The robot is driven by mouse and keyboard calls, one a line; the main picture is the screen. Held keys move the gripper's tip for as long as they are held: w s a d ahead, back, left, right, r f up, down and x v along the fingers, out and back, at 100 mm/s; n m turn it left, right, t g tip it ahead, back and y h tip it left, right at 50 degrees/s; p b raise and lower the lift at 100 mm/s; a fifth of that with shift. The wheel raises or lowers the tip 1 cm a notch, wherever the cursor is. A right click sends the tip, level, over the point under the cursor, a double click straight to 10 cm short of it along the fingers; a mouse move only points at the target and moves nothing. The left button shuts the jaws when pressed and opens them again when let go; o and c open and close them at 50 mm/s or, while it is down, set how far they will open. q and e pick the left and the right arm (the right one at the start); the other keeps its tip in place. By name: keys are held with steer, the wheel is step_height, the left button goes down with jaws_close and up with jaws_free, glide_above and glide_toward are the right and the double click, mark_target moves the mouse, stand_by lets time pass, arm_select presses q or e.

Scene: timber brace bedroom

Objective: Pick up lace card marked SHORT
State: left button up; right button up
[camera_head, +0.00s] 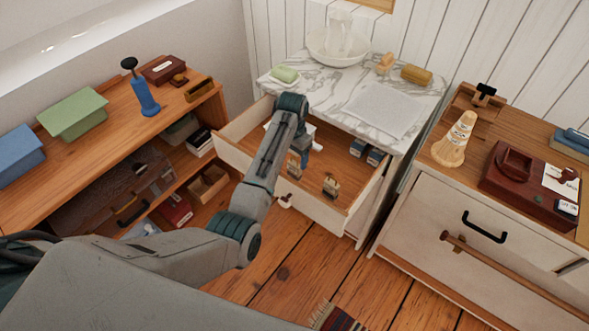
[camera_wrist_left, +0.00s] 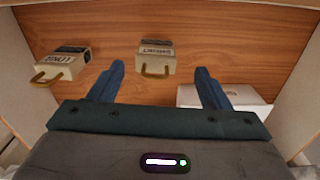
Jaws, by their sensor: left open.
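The lace card marked SHORT (camera_wrist_left: 155,57) lies in the open drawer (camera_head: 320,208), in the middle of the left wrist view, just beyond the fingertips. A second card, marked LONG (camera_wrist_left: 66,66), lies to its left there. In the head view the SHORT card (camera_head: 295,166) appears to be the one nearer my arm, and the LONG card (camera_head: 331,187) the one to its right. My left gripper (camera_wrist_left: 160,68) is open and empty, its fingers apart above the drawer floor. In the head view my arm mostly hides the gripper.
A white box (camera_wrist_left: 225,96) lies beside the right finger. Small dark boxes (camera_head: 357,147) sit at the drawer's right side. The marble top (camera_head: 415,90) overhangs the back of the drawer. The drawer walls close in both sides. A shelf unit (camera_head: 105,150) stands left, a cabinet (camera_head: 440,205) right.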

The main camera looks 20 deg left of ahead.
mark_target(294, 164)
arm_select(q)
steer(key=shift+d+f+p, duration=0.15)
steer(key=shift+f+p, duration=0.1)
steer(key=shift+f, duration=1.1)
steer(key=shift+d+f+p, duration=0.1)
steer(key=shift+f+p, duration=0.1)
steer(key=shift+f, duration=1.15)
steer(key=c, duration=1.1)
